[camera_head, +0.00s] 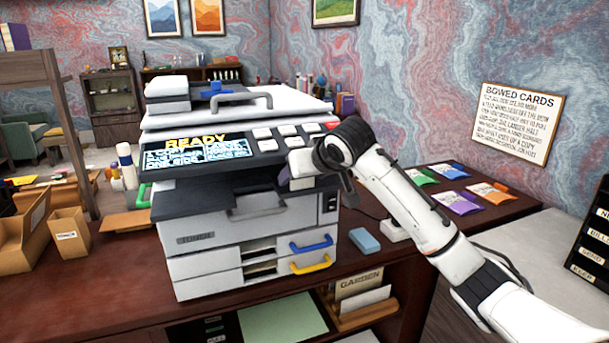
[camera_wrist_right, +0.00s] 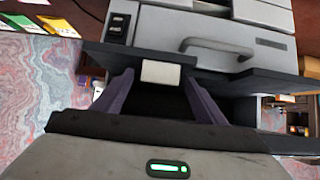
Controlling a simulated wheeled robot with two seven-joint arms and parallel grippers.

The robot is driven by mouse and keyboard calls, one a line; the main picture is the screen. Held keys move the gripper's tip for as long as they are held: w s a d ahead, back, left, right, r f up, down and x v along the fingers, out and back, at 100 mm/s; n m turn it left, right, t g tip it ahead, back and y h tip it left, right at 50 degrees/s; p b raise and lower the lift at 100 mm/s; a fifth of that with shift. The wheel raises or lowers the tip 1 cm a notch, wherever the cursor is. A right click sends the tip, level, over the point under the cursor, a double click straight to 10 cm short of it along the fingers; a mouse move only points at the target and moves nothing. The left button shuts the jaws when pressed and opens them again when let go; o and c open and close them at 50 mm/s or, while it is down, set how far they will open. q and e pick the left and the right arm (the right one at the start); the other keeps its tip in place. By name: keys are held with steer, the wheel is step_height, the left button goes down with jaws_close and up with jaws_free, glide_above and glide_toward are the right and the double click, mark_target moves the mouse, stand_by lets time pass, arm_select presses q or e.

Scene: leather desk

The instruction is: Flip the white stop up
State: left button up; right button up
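The copier (camera_head: 235,235) stands on the desk with a dark shelf (camera_head: 215,197) sticking out below its READY panel. In the right wrist view, a small white block (camera_wrist_right: 160,72), which looks like the white stop, sits at the edge of the dark shelf (camera_wrist_right: 225,68). My right gripper (camera_wrist_right: 160,90) is open, its two purple fingers apart, with the block near their tips and between them. I cannot tell whether either finger touches it. In the head view my right gripper (camera_head: 302,178) is at the shelf's right end, and the stop cannot be made out clearly there. My left gripper is not in view.
The copier's front has a grey handle (camera_head: 257,208), a blue handle (camera_head: 311,244) and a yellow handle (camera_head: 311,264). A blue block (camera_head: 365,241) lies on the desk to its right. Several coloured packets lie farther right. Cardboard boxes (camera_head: 68,233) stand at the left.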

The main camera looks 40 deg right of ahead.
steer(key=shift+s+r, duration=0.1)
steer(key=b+v, duration=0.1)
steer(key=v, duration=0.9)
stand_by(0.4)
